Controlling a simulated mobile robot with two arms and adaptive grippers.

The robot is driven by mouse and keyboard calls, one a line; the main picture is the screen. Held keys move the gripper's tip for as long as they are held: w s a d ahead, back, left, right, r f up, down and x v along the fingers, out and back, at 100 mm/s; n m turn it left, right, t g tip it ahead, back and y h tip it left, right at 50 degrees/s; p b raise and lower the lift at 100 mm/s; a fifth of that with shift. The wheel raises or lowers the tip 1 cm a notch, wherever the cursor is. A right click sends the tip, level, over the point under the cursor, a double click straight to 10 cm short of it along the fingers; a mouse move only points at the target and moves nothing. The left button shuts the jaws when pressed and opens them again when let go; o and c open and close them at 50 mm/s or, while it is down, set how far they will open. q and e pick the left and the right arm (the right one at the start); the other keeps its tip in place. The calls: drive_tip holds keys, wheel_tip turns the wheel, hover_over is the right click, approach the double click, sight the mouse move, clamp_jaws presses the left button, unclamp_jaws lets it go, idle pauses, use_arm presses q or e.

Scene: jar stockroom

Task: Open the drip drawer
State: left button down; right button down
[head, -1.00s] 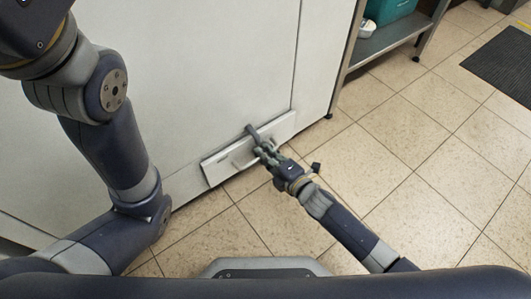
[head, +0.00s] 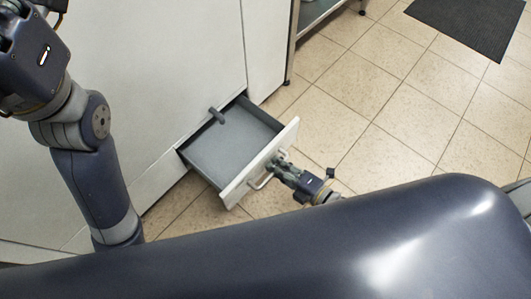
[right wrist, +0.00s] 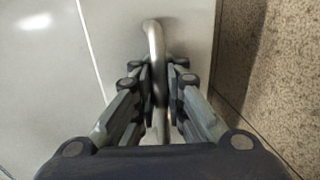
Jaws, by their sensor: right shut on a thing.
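The drip drawer (head: 205,158) stands pulled out from the foot of the white cabinet in the head view. Its grey inside shows and looks empty. Its white front (head: 236,186) carries a pale bar handle (head: 258,184). My right gripper (head: 275,167) is at the front of the drawer, shut on this handle. In the right wrist view the curved metal handle (right wrist: 152,38) runs between the fingers of my right gripper (right wrist: 160,80). My left arm hangs at the left of the head view, but its gripper is not in view.
The white cabinet (head: 150,70) fills the upper left. A small dark grey lever (head: 217,116) sticks out above the drawer opening. A shelf unit (head: 312,12) stands beyond the cabinet. A dark mat (head: 465,22) lies at upper right. The tiled floor (head: 390,110) is clear on the right.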

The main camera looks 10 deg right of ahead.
drive_tip(key=shift+s+d+r, duration=0.1)
drive_tip(key=shift+s+d, duration=0.1)
drive_tip(key=shift+s, duration=0.05)
drive_tip(key=c, duration=1.9)
unclamp_jaws()
drive_tip(key=shift+c, duration=0.2)
drive_tip(key=v, duration=1.2)
